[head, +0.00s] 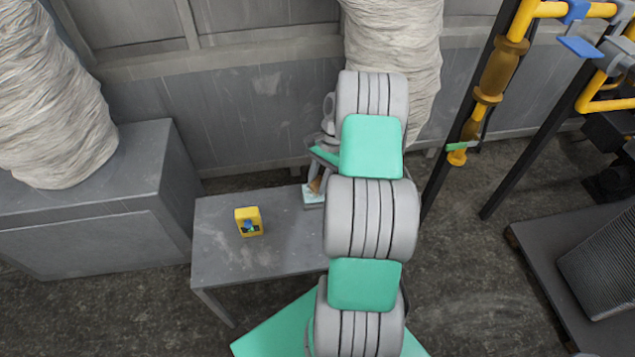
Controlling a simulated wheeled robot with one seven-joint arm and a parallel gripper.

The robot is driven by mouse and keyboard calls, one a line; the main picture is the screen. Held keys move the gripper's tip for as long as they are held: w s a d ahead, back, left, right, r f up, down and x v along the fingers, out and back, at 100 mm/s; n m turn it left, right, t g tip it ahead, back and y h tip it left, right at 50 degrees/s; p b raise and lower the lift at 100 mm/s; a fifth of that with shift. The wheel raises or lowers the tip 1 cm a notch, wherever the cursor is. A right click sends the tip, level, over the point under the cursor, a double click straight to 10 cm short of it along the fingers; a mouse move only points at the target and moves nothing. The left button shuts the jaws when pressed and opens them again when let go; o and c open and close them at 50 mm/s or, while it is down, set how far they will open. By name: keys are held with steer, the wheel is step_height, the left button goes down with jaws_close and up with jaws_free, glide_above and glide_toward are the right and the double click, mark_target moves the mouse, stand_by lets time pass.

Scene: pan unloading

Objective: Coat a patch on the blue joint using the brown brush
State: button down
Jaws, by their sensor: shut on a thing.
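My gripper (317,172) is partly hidden behind my arm, over the right side of the grey table. It is shut on the brown brush (315,185), of which only a small brown part shows. The brush points down at a small pale-blue container (313,197) on the table; I cannot tell whether it touches what is inside. Blue fittings show on the yellow pipes at the top right: one on the upper pipe (576,10) and a flat blue piece (579,47) below it. The gripper is well to the left of them.
A yellow box (248,222) stands on the grey table (225,262). Yellow pipework (530,12) on dark posts stands at the right, with a dark pallet (540,262) below. Wrapped pale columns stand at the back and left. Floor between table and pallet is clear.

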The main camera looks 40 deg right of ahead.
mark_target(318, 182)
steer(key=shift+f, duration=0.35)
stand_by(0.7)
step_height(318, 182, up, 7)
steer(key=p, duration=0.7)
steer(key=shift+r, duration=0.1)
stand_by(0.5)
